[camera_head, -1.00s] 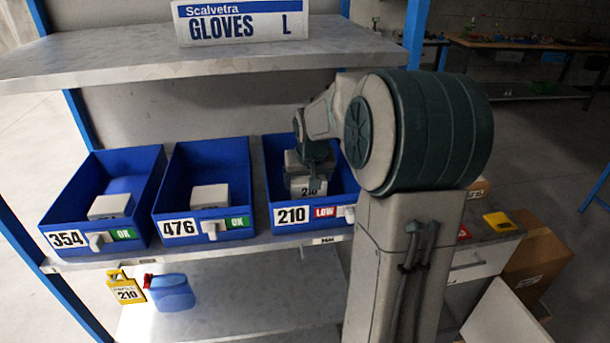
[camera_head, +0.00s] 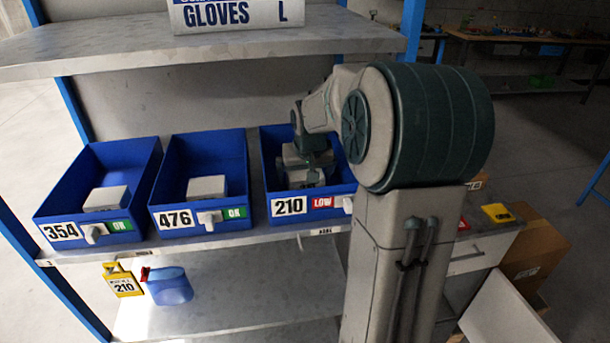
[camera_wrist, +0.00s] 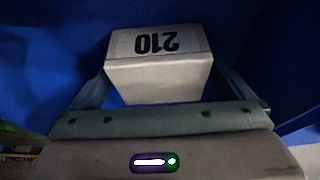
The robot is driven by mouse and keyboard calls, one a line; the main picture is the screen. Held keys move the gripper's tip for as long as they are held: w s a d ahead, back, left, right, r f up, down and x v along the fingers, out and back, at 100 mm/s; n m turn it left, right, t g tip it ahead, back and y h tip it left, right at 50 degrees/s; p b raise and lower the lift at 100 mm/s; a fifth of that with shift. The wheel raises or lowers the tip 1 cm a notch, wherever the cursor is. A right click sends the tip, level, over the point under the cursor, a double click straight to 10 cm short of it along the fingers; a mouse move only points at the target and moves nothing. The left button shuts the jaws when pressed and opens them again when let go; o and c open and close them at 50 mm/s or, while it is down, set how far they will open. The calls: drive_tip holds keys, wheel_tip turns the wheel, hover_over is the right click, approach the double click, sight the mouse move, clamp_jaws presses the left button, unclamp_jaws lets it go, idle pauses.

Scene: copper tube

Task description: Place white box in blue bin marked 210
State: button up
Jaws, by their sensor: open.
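The white box (camera_wrist: 158,75) with an upside-down "210" label shows in the wrist view, with blue bin walls around it. My gripper (camera_wrist: 165,88) is open, with one finger on each side of the box; I cannot tell whether either touches it. In the head view, my gripper (camera_head: 306,176) is inside the blue bin marked 210 (camera_head: 312,212), the right one of three, which has a red LOW tag. The box is hidden there behind the bin's front wall and my gripper.
Blue bins marked 354 (camera_head: 62,233) and 476 (camera_head: 176,221) stand to the left, each with a white box inside. The upper shelf (camera_head: 200,55) lies above the bins. A yellow 210 tag (camera_head: 123,281) and a blue container (camera_head: 170,287) are below.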

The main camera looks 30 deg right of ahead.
drive_tip(key=v, duration=0.6)
drive_tip(key=shift+s+a+r, duration=0.1)
drive_tip(key=shift+s+r, duration=0.1)
drive_tip(key=shift+r, duration=0.1)
drive_tip(key=shift+a+r, duration=0.1)
